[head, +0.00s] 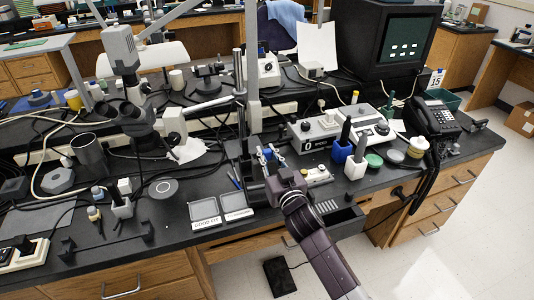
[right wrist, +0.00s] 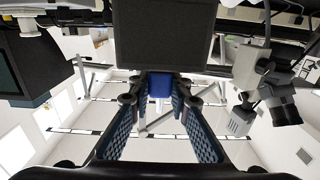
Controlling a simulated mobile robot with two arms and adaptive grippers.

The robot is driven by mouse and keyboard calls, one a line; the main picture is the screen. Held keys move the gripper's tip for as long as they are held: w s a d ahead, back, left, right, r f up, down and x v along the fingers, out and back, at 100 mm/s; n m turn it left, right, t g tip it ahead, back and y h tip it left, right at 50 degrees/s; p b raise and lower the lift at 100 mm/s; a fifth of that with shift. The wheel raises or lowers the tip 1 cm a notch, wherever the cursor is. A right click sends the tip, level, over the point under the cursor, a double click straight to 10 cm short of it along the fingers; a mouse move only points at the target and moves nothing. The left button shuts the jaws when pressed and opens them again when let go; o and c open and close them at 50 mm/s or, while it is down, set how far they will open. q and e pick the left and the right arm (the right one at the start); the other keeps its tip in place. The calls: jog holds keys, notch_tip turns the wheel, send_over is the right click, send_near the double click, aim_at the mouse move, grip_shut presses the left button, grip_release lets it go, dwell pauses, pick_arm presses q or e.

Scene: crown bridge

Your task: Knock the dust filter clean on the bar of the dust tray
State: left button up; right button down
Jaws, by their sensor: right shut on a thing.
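My right gripper (head: 270,154) is over the middle of the bench, its arm coming up from the lower right. In the right wrist view its fingers (right wrist: 160,100) are closed on a small blue part (right wrist: 160,84). A dark square panel (right wrist: 172,36) shows just beyond the blue part and looks joined to it; it seems to be the dust filter. In the head view the gripper and arm largely hide it. A low black bar with raised ends (head: 105,241), perhaps the dust tray's bar, lies at the front left of the bench. My left gripper is not in view.
Two labelled grey trays (head: 205,213) lie left of my right arm. A microscope (head: 130,90) and a grey cup (head: 90,155) stand at the left. Cables cross the bench.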

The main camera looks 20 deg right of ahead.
dwell(0.3)
notch_tip(320, 180, down, 4)
jog(key=b, duration=0.3)
jog(key=shift+r, duration=0.1)
notch_tip(320, 180, up, 4)
jog(key=p, duration=0.4)
jog(key=shift+r, duration=0.1)
notch_tip(320, 180, down, 4)
jog(key=b, duration=0.3)
notch_tip(320, 180, up, 4)
jog(key=p, duration=0.4)
dwell(0.5)
